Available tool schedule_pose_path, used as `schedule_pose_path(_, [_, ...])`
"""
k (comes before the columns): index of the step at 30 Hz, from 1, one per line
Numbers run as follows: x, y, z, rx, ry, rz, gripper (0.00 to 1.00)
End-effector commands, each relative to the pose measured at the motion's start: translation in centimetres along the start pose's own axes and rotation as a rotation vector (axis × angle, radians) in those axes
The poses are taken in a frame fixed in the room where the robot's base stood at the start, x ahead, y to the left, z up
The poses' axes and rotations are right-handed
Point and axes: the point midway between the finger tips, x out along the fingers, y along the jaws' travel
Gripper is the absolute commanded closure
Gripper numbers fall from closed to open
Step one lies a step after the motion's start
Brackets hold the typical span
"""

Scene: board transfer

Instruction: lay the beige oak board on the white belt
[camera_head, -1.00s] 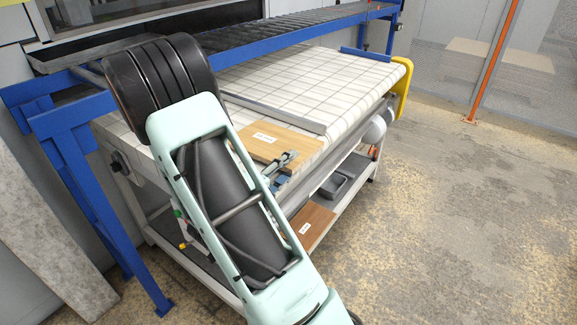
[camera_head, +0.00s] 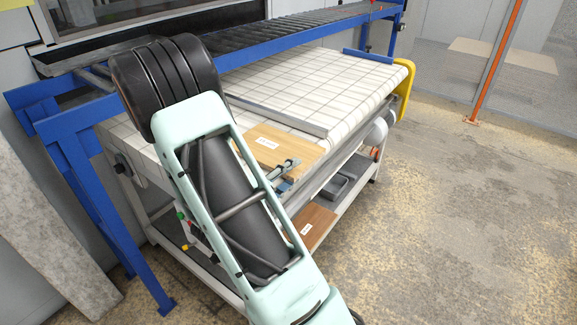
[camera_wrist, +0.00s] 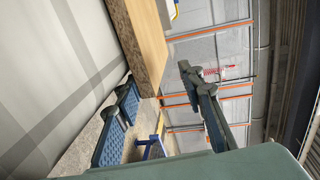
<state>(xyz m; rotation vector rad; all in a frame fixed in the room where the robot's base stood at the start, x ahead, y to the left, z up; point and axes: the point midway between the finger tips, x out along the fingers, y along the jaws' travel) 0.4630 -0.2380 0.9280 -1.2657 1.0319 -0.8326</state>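The beige oak board (camera_head: 268,143), with a white label, lies at the near edge of the white belt (camera_head: 300,80), in front of a grey rail. In the wrist view the beige board (camera_wrist: 150,40) shows at the top, with its rough edge facing the belt (camera_wrist: 45,70). My gripper (camera_head: 289,164) is beside the board's near right corner in the head view, mostly hidden behind my arm. In the wrist view my gripper (camera_wrist: 158,80) has its two fingers wide apart, and the board's near end is between and just beyond the tips. Contact is not visible.
A browner labelled board (camera_head: 315,224) and a grey bin (camera_head: 337,186) are on the lower shelf. A grey rail (camera_head: 278,114) runs along the belt. A blue-framed roller track (camera_head: 290,35) stands behind. The floor at right is clear.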

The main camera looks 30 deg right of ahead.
Motion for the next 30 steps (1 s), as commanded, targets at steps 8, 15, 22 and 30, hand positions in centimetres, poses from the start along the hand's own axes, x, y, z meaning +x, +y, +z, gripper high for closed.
schedule_pose_path(8, [-0.2, -0.7, 0.1, 0.004, -0.001, 0.07, 0.65])
schedule_pose_path(15, [-0.2, -1.0, 0.1, 0.008, 0.0, 0.132, 0.65])
schedule_pose_path(22, [-0.3, -1.1, 0.1, 0.009, 0.001, 0.195, 0.65])
schedule_pose_path(30, [-0.4, -1.2, 0.1, 0.01, 0.001, 0.273, 0.65])
